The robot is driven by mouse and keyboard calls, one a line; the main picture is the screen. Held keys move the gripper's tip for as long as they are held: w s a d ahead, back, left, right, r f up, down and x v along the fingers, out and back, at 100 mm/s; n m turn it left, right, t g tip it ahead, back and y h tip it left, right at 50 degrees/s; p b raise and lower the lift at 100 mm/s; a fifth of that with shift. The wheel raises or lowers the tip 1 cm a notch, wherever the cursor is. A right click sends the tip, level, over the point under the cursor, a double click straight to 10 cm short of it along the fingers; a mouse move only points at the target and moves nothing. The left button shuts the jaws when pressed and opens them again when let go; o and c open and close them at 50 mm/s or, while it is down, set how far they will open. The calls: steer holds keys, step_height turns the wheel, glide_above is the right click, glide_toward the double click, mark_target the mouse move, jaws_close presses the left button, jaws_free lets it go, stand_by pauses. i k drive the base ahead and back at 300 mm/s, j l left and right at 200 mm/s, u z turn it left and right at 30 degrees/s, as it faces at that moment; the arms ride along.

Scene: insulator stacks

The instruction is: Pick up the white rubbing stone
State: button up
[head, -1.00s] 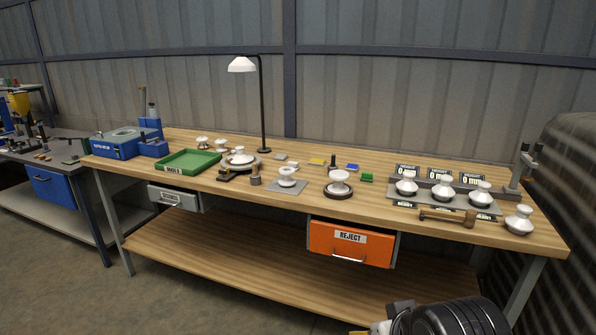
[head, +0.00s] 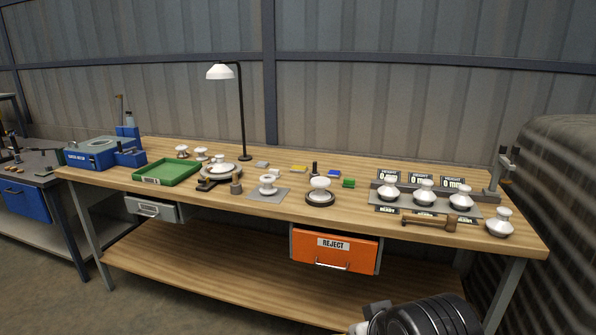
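Several small flat blocks lie at the back middle of the wooden bench. A pale grey-white block (head: 262,164) looks like the white rubbing stone. A second greyish piece (head: 276,171) lies just in front and to its right; both are too small to tell apart surely. A yellow block (head: 299,169), a blue block (head: 334,173) and a green block (head: 348,183) lie further right. Part of my arm, dark and ribbed, shows at the bottom right, in front of the bench and well apart from the blocks. My gripper's fingers cannot be made out.
A black lamp (head: 242,112) stands left of the blocks. A green tray (head: 150,180) is at left. The orange reject drawer (head: 334,250) hangs under the front edge.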

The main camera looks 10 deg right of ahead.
mark_target(276, 173)
steer(key=i+j+z, duration=0.3)
steer(key=i+j, duration=0.65)
steer(key=i, duration=0.4)
steer(key=i+j+z, duration=0.3)
steer(key=i+j, duration=0.95)
steer(key=i+l, duration=0.05)
